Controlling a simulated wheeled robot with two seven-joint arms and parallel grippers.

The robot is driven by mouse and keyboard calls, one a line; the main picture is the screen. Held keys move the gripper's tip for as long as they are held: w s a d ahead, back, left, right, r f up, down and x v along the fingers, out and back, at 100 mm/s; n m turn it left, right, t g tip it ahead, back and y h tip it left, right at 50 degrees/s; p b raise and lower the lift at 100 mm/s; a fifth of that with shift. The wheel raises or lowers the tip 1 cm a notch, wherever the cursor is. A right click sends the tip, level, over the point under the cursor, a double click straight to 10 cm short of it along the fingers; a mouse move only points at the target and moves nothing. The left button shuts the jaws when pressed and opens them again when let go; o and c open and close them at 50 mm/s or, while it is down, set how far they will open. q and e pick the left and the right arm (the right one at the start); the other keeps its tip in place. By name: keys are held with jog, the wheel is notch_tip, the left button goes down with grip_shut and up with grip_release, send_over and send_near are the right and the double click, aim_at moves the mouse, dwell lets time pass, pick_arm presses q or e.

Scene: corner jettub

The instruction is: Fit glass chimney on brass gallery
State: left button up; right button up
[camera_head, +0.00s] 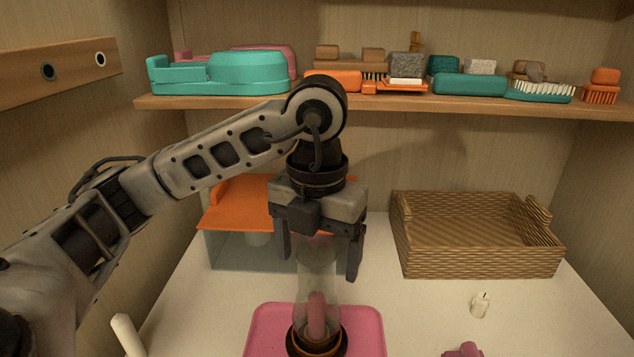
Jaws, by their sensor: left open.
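The clear glass chimney (331,285) stands upright over the brass gallery (318,345) at the bottom middle. Its lower end meets the dark gold ring of the gallery; I cannot tell if it is fully seated. A pink candle-like piece (316,312) shows through the glass. My left gripper (318,266) points down with its fingers open, one on each side of the chimney's upper part. The chimney's top is partly hidden by the gripper. I see gaps between fingers and glass. My right gripper is out of view.
A pink tray (263,322) lies under the gallery. A wicker basket (475,255) is at back right, an orange-topped box (228,245) at back left. A small candle (480,305) stands at right. A shelf (400,103) with brushes hangs above.

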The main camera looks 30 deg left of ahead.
pick_arm(q)
notch_tip(320, 180, up, 12)
jog(key=p, duration=0.3)
jog(key=shift+r+p, duration=0.2)
jog(key=shift+p, duration=0.15)
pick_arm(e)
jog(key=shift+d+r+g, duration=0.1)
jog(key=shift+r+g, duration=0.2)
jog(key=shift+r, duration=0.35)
pick_arm(q)
notch_tip(320, 180, down, 15)
jog(key=b, duration=0.5)
jog(key=shift+r, duration=0.1)
jog(key=shift+f, duration=0.6)
jog(key=shift+r, duration=0.1)
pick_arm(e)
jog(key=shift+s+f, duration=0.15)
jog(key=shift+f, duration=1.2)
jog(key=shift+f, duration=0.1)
pick_arm(q)
jog(key=shift+r, duration=0.1)
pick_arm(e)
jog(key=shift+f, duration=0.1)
